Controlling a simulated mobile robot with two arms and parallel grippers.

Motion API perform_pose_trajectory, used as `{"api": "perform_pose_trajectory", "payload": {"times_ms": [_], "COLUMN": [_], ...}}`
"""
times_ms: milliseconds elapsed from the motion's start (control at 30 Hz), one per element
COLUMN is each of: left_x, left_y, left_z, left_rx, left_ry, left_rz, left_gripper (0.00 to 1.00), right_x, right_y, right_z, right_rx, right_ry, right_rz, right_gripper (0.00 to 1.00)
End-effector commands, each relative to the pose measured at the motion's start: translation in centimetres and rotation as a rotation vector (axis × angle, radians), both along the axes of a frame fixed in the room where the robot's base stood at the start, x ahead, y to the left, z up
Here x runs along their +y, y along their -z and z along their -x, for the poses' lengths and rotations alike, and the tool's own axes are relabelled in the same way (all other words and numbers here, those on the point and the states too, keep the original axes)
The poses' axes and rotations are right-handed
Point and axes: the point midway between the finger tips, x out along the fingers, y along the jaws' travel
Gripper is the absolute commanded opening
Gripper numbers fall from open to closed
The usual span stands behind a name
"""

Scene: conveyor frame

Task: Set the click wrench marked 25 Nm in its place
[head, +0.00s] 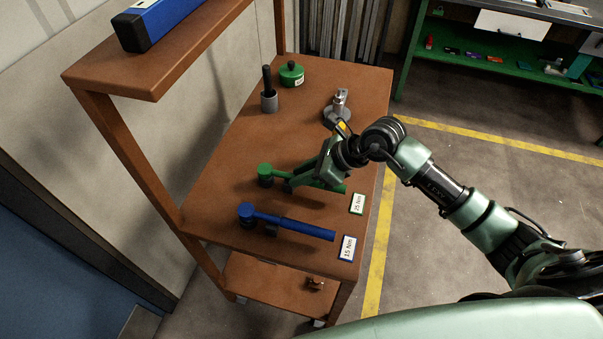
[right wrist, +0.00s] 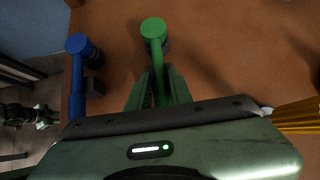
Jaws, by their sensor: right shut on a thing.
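The green click wrench (head: 266,170) lies along the brown shelf top, its head to the left and its handle pointing at the green-edged 25 Nm label (head: 357,203). My right gripper (head: 296,180) is shut on its handle. In the right wrist view the green wrench (right wrist: 154,30) runs between the fingers (right wrist: 158,80), with its head beyond them. I cannot tell whether it touches its support. A blue click wrench (head: 290,223) rests beside it, in line with the 15 Nm label (head: 347,247); it also shows in the right wrist view (right wrist: 77,75).
A grey cup with a dark handle (head: 268,98), a green round container (head: 291,74) and a grey metal fixture (head: 338,110) stand farther back on the shelf top (head: 225,150). A post (head: 125,145) and an upper shelf (head: 95,75) bound the left side.

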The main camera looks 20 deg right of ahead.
Motion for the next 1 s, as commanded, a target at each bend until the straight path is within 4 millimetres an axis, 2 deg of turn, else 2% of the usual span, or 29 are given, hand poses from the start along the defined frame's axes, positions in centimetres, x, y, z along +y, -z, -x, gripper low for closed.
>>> {"api": "perform_pose_trajectory", "payload": {"times_ms": [33,100,467,800,1000], "left_x": [0.0,0.0,0.0,0.0,0.0], "left_y": [0.0,0.0,0.1,1.1,1.4], "left_z": [0.0,0.0,0.0,0.0,0.0], "left_rx": [0.0,0.0,0.0,0.0,0.0], "left_ry": [0.0,0.0,0.001,0.001,0.001], "left_rz": [0.0,0.0,0.0,0.0,0.001], "left_gripper": [0.23,0.23,0.23,0.23,0.23], "right_x": [0.0,0.0,-0.2,-3.2,-4.3], "right_y": [0.0,0.0,-0.1,-3.8,-5.4], "right_z": [0.0,0.0,0.1,2.1,2.8], "right_rx": [-0.001,-0.001,0.002,-0.002,-0.001], "right_ry": [0.001,0.001,0.0,-0.001,0.001], "right_rz": [0.0,0.0,0.002,0.006,0.002], "right_gripper": [0.29,0.46,0.46,0.46,0.46]}}
